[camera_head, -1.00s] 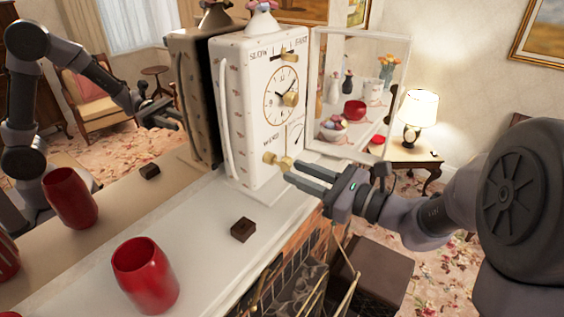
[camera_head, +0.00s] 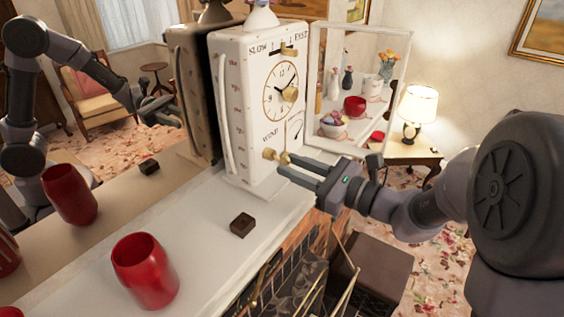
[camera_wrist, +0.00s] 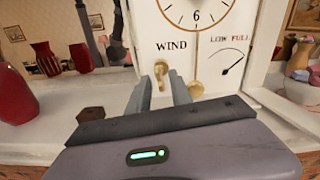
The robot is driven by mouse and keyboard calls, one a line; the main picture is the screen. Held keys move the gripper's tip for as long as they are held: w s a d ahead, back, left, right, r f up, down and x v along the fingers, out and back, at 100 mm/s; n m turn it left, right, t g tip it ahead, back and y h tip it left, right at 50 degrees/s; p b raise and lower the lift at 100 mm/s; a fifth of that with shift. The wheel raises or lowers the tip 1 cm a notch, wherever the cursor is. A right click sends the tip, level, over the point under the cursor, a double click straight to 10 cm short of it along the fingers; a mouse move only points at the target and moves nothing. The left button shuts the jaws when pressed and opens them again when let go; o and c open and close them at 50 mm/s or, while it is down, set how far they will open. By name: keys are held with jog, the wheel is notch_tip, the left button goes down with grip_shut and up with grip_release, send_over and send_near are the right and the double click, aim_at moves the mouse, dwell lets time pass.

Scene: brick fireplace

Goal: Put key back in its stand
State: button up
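The brass key (camera_head: 270,155) sits at the WIND hole on the front of the white clock (camera_head: 255,100); it also shows in the wrist view (camera_wrist: 161,70). The small dark brown block (camera_head: 242,224), which looks like the key's stand, lies on the mantel in front of the clock; it shows at the left in the wrist view (camera_wrist: 90,113). My gripper (camera_head: 282,164) is open just in front of the key. In the wrist view its fingers (camera_wrist: 161,88) stand apart, with the key visible between and beyond their tips. Contact with the key cannot be told.
A red vase (camera_head: 146,272) stands on the white mantel (camera_head: 200,240), left of the block. The clock's glass door (camera_head: 360,85) hangs open to the right, above my gripper. A mirror behind the mantel reflects vase, block and arm. The mantel around the block is clear.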

aim_at(290, 166)
grip_shut()
jog(key=shift+d+f, duration=0.1)
jog(key=shift+b+v, duration=0.35)
jog(key=shift+v, duration=0.75)
jog(key=shift+s+d, duration=0.25)
jog(key=shift+d, duration=0.05)
jog(key=shift+s+d, duration=0.25)
jog(key=shift+d, duration=0.15)
